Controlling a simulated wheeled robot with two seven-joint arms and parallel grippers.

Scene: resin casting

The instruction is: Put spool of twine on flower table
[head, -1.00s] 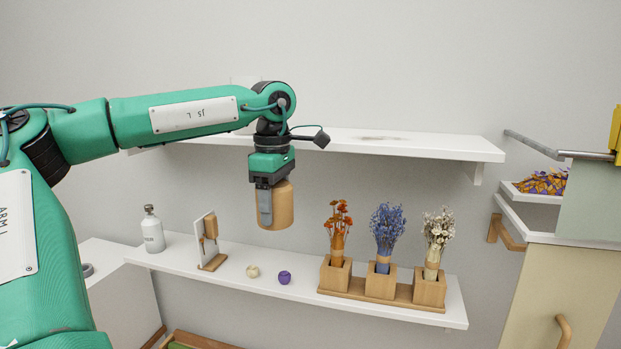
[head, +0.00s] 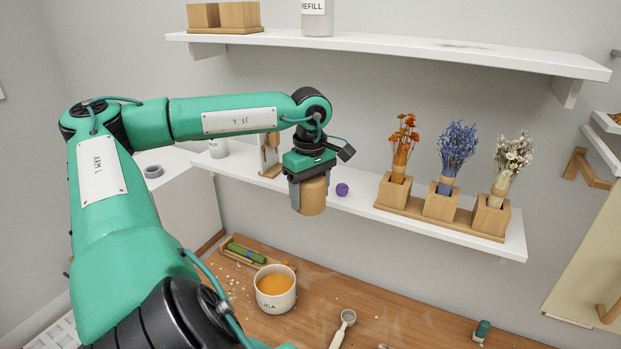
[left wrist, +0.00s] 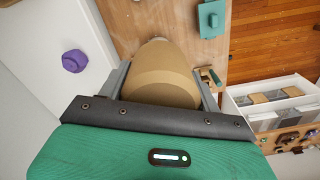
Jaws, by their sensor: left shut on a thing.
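My left gripper (head: 308,190) is shut on a tan rounded cylinder (head: 314,197), which looks like the spool of twine. It hangs upright, apart from any surface. In the head view it overlaps the lower white shelf (head: 475,240) bearing the flowers. The left wrist view shows the tan spool (left wrist: 160,78) between both fingers. A wooden table (head: 385,315) lies below. I cannot tell from the pictures which surface is the flower table. My right gripper is not in view.
A wooden stand (head: 411,207) holds orange, blue and white dried flowers on the lower shelf. Below are a cup of orange stuff (head: 275,289), a scoop (head: 342,328) and a green roll (head: 245,252). The table's middle right is fairly clear.

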